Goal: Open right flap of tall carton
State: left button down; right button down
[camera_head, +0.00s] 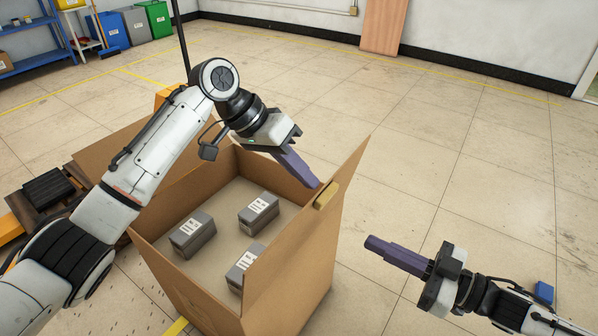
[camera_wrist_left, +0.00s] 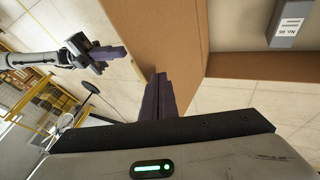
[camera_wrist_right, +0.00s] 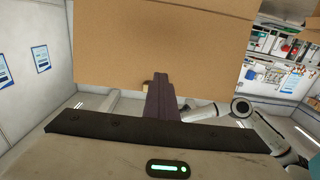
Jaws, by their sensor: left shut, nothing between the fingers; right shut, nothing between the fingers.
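The tall carton (camera_head: 318,255) stands open-topped in the middle of the head view. Its right flap (camera_head: 300,225) stands up, leaning slightly outward, with a small tan block (camera_head: 327,195) on it. My left gripper (camera_head: 317,184) is shut and empty, reaching over the carton with its fingertips at the inner side of the flap; touching cannot be told. In the left wrist view its fingers (camera_wrist_left: 160,82) lie close to a brown cardboard panel (camera_wrist_left: 120,60). My right gripper (camera_head: 370,242) is shut and empty, apart from the carton on its right. Its fingers (camera_wrist_right: 160,80) point toward brown cardboard (camera_wrist_right: 150,40).
Several grey boxes with white labels (camera_head: 258,213) lie inside the carton. Another cardboard flap (camera_head: 110,150) spreads outward at the left. A dark pallet-like stack (camera_head: 48,187) is left of the carton. The floor (camera_head: 480,160) to the right and behind is clear.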

jog(key=c, duration=0.7)
grip_release()
